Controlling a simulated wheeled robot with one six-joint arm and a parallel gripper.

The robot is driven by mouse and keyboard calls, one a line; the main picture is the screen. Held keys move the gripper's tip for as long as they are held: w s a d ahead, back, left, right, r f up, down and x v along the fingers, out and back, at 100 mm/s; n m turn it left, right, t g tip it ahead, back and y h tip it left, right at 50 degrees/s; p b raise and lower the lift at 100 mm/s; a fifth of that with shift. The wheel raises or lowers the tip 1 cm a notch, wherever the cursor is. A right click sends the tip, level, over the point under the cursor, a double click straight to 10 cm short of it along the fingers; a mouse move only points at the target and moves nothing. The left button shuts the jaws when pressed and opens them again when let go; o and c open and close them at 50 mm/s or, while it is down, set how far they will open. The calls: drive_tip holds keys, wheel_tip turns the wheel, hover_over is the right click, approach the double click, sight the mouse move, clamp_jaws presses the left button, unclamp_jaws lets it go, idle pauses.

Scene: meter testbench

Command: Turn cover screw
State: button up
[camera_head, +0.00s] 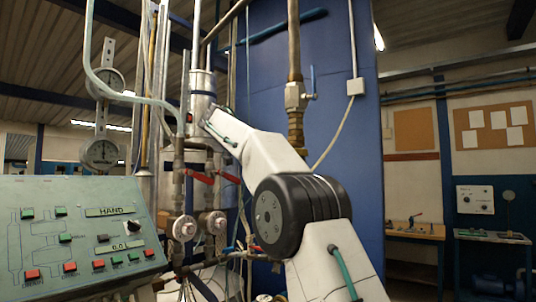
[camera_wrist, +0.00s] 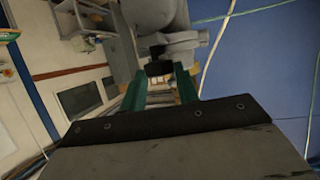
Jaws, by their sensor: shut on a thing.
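In the wrist view, the two green fingers of my gripper (camera_wrist: 160,76) point up the picture. They are shut on a small dark piece, which I take to be the cover screw (camera_wrist: 158,68). It sits at the underside of a grey rounded metal body (camera_wrist: 170,41). The fingertips partly hide the screw, so its exact turn cannot be read. In the head view, my white arm reaches up to the metal cylinder (camera_head: 202,88) among the pipes. My gripper and the screw cannot be made out there.
A green control panel (camera_head: 80,235) fills the lower left. A blue wall panel (camera_head: 335,120) stands behind.

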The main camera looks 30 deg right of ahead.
idle(0.4)
drive_tip(key=o, duration=1)
drive_tip(key=v, duration=0.7)
drive_tip(key=shift+a+r, duration=0.1)
drive_tip(key=shift+a, duration=0.3)
